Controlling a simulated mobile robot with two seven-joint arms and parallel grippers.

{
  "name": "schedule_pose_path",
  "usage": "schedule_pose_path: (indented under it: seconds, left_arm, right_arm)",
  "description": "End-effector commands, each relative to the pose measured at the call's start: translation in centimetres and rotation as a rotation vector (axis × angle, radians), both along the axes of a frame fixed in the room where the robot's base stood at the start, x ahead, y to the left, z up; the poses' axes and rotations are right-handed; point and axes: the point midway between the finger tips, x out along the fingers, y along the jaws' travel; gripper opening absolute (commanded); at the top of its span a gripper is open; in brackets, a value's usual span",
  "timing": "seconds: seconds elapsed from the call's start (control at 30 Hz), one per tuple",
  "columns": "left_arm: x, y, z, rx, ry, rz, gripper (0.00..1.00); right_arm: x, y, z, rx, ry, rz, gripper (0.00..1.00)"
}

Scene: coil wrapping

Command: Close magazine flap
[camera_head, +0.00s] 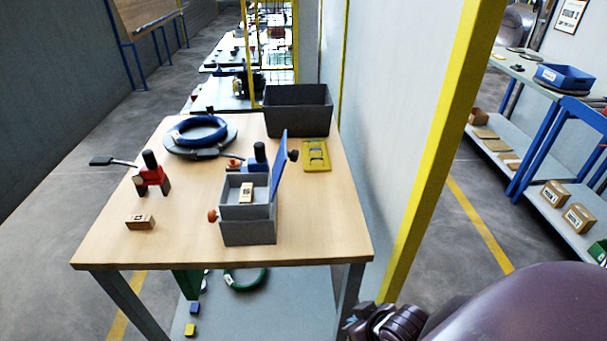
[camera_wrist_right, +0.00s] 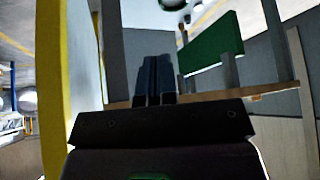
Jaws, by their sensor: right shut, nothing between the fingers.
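The magazine is a grey open-topped box (camera_head: 249,232) on the wooden table, near its front edge in the head view. Its blue flap (camera_head: 279,162) stands up, open, along the right side of the box. A dark knob (camera_head: 293,155) is at the flap's right, and an orange knob (camera_head: 212,215) is on the box's left side. A small tan block (camera_head: 246,192) lies inside. My right gripper (camera_wrist_right: 156,62) is shut and empty in the right wrist view. My right arm shows at the lower right of the head view, beyond the table's right edge. My left gripper is not in view.
A blue coil (camera_head: 198,129) lies on a round base at the back left. A red clamp-like tool (camera_head: 151,178), a tan block (camera_head: 140,222), a yellow part (camera_head: 317,156) and a dark bin (camera_head: 298,112) share the table. A yellow post (camera_head: 440,130) stands to the right.

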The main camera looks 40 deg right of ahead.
Motion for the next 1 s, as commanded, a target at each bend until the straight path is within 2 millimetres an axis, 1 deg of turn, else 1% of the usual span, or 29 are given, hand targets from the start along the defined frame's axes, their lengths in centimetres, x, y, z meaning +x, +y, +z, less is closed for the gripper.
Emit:
schedule_pose_path:
  seconds: [0.03, 0.27, 0.57, 0.67, 0.77, 0.87, 1.0]
  left_arm:
    - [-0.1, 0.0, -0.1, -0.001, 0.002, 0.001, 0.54]
    - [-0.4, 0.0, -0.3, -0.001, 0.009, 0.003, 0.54]
    - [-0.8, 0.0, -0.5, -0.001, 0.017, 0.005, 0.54]
    - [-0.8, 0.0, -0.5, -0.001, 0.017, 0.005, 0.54]
    - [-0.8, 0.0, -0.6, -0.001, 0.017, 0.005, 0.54]
    - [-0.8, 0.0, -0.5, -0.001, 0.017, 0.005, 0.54]
    - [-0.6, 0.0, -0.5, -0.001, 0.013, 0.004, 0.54]
  right_arm:
    - [0.1, 0.0, 0.9, 0.03, -0.006, -0.019, 0.0]
    - [1.4, 0.1, 3.4, 0.195, -0.078, -0.105, 0.0]
    - [4.1, 0.0, 6.8, 0.484, -0.248, -0.229, 0.0]
    - [5.3, -0.3, 8.4, 0.617, -0.32, -0.279, 0.0]
    - [6.6, -1.0, 10.4, 0.792, -0.404, -0.341, 0.0]
    - [7.8, -2.0, 12.9, 0.997, -0.491, -0.409, 0.0]
    - [9.2, -4.0, 16.2, 1.285, -0.598, -0.496, 0.0]
